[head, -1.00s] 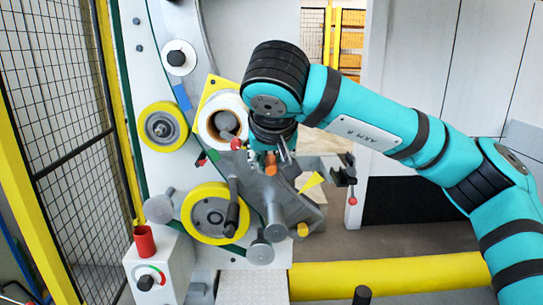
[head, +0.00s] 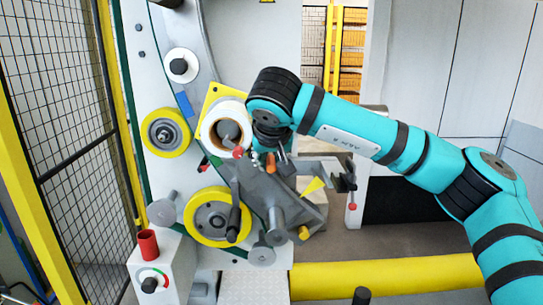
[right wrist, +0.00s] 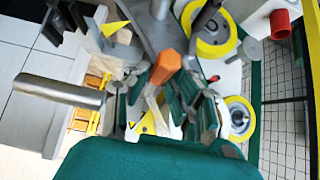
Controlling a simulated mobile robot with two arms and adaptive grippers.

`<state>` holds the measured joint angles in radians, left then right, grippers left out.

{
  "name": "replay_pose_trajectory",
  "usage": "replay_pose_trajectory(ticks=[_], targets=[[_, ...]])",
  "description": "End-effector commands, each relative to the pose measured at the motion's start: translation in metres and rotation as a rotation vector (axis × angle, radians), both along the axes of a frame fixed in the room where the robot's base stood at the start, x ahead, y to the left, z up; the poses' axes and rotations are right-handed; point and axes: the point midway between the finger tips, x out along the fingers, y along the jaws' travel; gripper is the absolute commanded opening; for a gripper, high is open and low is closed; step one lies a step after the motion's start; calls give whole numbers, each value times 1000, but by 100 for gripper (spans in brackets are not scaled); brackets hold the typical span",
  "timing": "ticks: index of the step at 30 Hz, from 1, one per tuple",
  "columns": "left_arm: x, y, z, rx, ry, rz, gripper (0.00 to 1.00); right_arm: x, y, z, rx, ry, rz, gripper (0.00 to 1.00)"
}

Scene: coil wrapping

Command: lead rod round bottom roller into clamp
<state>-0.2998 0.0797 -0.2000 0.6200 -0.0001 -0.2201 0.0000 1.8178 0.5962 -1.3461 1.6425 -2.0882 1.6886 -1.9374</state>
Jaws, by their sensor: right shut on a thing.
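My right gripper (head: 272,158) is at the middle of the machine, right of the white roll and above right of the bottom roller (head: 212,215), which has a yellow ring. An orange piece (head: 271,163), seemingly the rod's end, shows at its fingertips. In the right wrist view the dark green fingers (right wrist: 163,95) are shut around the orange six-sided piece (right wrist: 167,64). The rest of the rod is hard to make out. The bottom roller shows at the top of that view (right wrist: 226,38), apart from the fingers. I cannot tell which part is the clamp. My left gripper is not in view.
The white roll (head: 224,126) on its yellow plate is close left of my gripper. Another yellow roller (head: 167,133) is further left. A grey bracket with a red-knobbed lever (head: 351,190) stands right. A red cup (head: 148,243) stands on the control box. A mesh fence (head: 60,120) bounds the left.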

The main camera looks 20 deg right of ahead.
Motion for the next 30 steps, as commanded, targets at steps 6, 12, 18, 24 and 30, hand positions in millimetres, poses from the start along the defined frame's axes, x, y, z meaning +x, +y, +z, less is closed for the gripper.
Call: replay_pose_trajectory(ticks=[6,12,18,24,30], targets=[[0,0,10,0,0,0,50,15,-4,1,1,1,-1,0],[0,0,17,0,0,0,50,28,-8,-1,0,4,-1,0],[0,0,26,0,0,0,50,42,-11,-2,2,5,-1,0],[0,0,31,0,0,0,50,52,-15,-4,1,6,1,0],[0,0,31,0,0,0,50,54,-15,-6,1,5,1,0]])
